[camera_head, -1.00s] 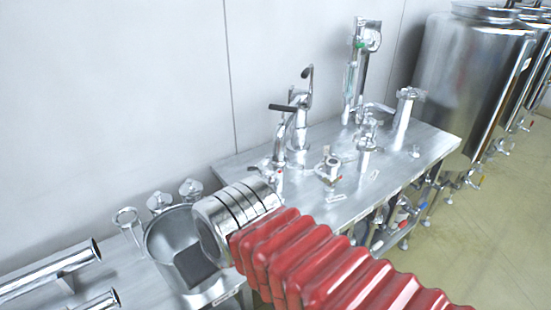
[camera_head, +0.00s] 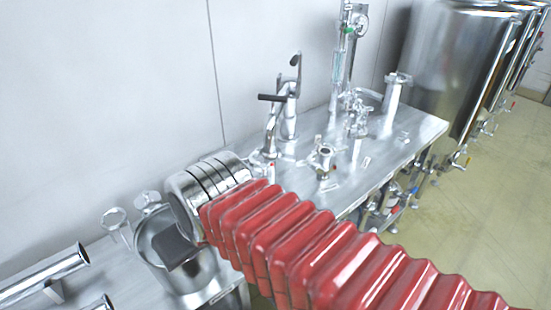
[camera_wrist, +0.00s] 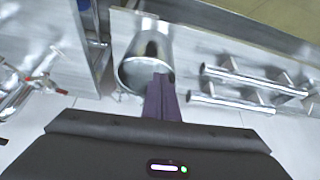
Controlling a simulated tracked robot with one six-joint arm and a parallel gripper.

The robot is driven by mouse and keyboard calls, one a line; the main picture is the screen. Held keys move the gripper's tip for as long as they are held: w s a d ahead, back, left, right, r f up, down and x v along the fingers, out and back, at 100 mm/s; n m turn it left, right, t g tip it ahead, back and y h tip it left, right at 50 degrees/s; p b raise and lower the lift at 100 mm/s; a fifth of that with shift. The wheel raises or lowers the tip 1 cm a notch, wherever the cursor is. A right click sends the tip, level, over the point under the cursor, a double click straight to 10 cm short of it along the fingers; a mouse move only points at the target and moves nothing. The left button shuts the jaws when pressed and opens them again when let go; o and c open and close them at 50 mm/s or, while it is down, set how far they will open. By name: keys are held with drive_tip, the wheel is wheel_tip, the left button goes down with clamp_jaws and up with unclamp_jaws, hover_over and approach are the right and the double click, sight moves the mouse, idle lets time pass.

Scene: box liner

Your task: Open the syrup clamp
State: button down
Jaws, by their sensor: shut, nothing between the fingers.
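My gripper (camera_head: 178,249) is a dark block at the end of my red-sleeved arm, over or in the mouth of an open steel pot (camera_head: 205,292) in the head view. In the wrist view my gripper's dark fingers (camera_wrist: 162,100) are together and empty. They overlap the near rim of the pot (camera_wrist: 147,50); I cannot tell whether they touch it. I cannot tell which fitting is the syrup clamp. Clamp-like fittings include a ring-handled one (camera_head: 114,218) and a knob-like one (camera_head: 148,201) by the pot, and a short valve piece (camera_head: 322,158) on the steel table.
The steel table (camera_head: 400,150) carries upright taps (camera_head: 287,100) and a tall glass-tubed column (camera_head: 345,60). Large tanks (camera_head: 455,60) stand at the right. Steel pipes (camera_head: 45,275) lie left of the pot and also show in the wrist view (camera_wrist: 250,80). A wall is behind.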

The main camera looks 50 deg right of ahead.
drive_tip(key=w+d+r+m+y, duration=0.15)
drive_tip(key=w+d, duration=0.25)
drive_tip(key=d, duration=0.5)
drive_tip(key=w+d+r+m, duration=0.1)
drive_tip(key=w+d+m, duration=0.1)
drive_tip(key=w+d, duration=0.5)
drive_tip(key=s+d+m, duration=0.1)
drive_tip(key=s+d, duration=0.1)
drive_tip(key=d, duration=1)
drive_tip(key=s+d+f+m+t, duration=0.1)
drive_tip(key=s+d, duration=0.2)
drive_tip(key=d, duration=1)
drive_tip(key=shift+s+d+f+t+y, duration=0.15)
drive_tip(key=shift+d+f+t+y, duration=0.05)
drive_tip(key=shift+t+y, duration=0.15)
drive_tip(key=w+a+f, duration=0.1)
drive_tip(key=w+f, duration=0.1)
drive_tip(key=w+a+f, duration=0.2)
drive_tip(key=w+f, duration=0.1)
drive_tip(key=w+a+f, duration=0.2)
drive_tip(key=w+f, duration=0.1)
